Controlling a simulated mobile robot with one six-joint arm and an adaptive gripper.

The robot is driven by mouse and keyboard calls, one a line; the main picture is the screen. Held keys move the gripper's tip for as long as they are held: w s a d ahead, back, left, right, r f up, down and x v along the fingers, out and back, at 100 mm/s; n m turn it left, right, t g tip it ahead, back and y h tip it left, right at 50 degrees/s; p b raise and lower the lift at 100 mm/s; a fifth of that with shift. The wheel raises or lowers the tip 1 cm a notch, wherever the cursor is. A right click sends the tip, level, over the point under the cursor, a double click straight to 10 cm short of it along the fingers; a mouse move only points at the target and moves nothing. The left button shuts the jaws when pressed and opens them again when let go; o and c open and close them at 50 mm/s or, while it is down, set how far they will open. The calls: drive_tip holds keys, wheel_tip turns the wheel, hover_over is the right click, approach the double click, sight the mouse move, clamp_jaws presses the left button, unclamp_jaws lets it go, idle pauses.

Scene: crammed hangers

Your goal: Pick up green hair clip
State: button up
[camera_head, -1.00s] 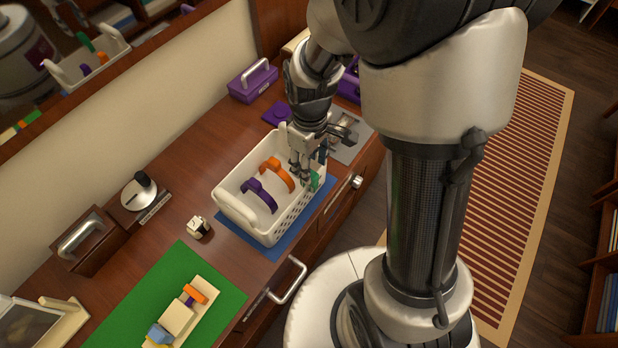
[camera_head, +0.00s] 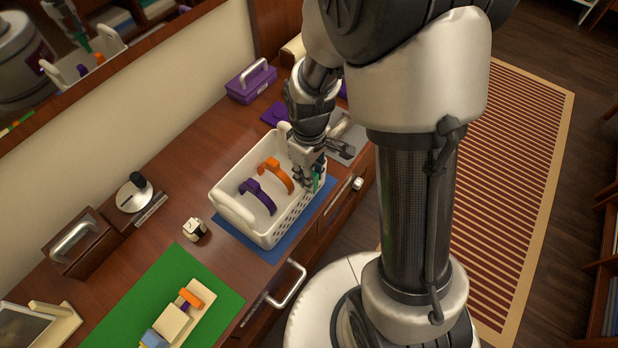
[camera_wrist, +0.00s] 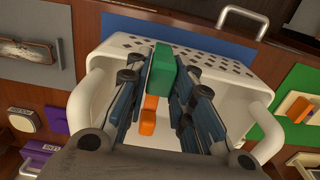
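The green hair clip (camera_head: 317,181) is at the right end of the white basket (camera_head: 283,226), by its wall. In the wrist view the green clip (camera_wrist: 161,68) stands between my two fingers, which flank it closely on both sides. My gripper (camera_head: 311,180) points down at that end of the basket and looks shut on the clip. The fingers partly hide the clip in the head view. An orange clip (camera_head: 276,174) and a purple clip (camera_head: 259,196) stand in the basket, to the left of my gripper.
The basket stands on a blue mat (camera_head: 262,248) on the wooden counter. Its rim and handles (camera_wrist: 268,141) are close around my gripper. A purple box (camera_head: 251,84) stands behind, and a small dice-like block (camera_head: 195,229) sits at the left. A green mat (camera_head: 215,290) lies in front.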

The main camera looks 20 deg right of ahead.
clamp_jaws()
drive_tip(key=shift+r, duration=0.15)
